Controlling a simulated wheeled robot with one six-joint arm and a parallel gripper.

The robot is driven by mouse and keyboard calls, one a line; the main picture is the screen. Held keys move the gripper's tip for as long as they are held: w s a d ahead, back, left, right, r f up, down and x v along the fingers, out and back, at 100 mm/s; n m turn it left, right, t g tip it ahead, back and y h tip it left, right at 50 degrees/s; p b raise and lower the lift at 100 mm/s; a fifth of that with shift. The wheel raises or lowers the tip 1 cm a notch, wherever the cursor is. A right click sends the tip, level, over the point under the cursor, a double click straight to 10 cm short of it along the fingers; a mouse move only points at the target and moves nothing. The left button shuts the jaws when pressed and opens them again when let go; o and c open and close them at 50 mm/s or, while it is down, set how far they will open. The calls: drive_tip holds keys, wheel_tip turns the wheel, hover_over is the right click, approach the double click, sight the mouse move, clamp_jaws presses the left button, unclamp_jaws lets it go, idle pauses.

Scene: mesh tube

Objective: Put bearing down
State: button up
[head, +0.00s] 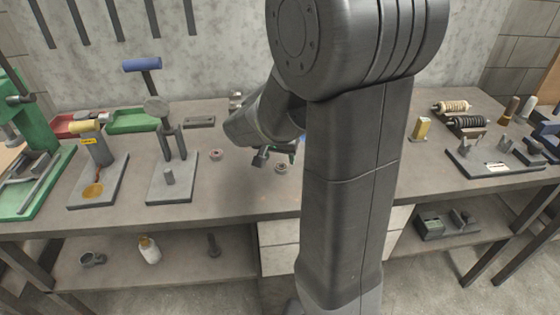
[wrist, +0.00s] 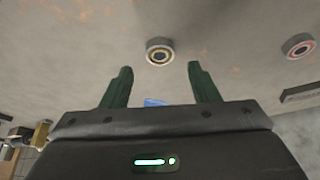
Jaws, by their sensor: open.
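My gripper (head: 277,157) is open over the workbench (head: 240,195), with its two green fingers apart and nothing between them. A small round bearing (head: 281,168) lies flat on the bench top just beside the fingertips. In the wrist view, the bearing (wrist: 160,52) shows a yellowish ring and a dark centre. It appears between and just beyond the fingertips (wrist: 159,68), apart from both. A second bearing (head: 216,155) lies on the bench to the left; in the wrist view a reddish-ringed bearing (wrist: 298,46) shows at the right.
An upright press-like fixture (head: 168,175) and a stand with a yellow-handled tool (head: 92,165) are at the left. A flat metal bar (head: 198,122) lies behind the second bearing. A yellow block (head: 422,128) and a grey fixture (head: 490,160) are at the right. The front middle bench is clear.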

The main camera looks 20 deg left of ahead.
sight(280, 168)
drive_tip(key=v, duration=0.7)
drive_tip(key=shift+r, duration=0.2)
drive_tip(key=shift+f, duration=0.15)
drive_tip(key=x, duration=1.2)
drive_tip(key=shift+s+b, duration=0.15)
drive_tip(key=shift+b, duration=0.15)
drive_tip(key=shift+r, duration=1.15)
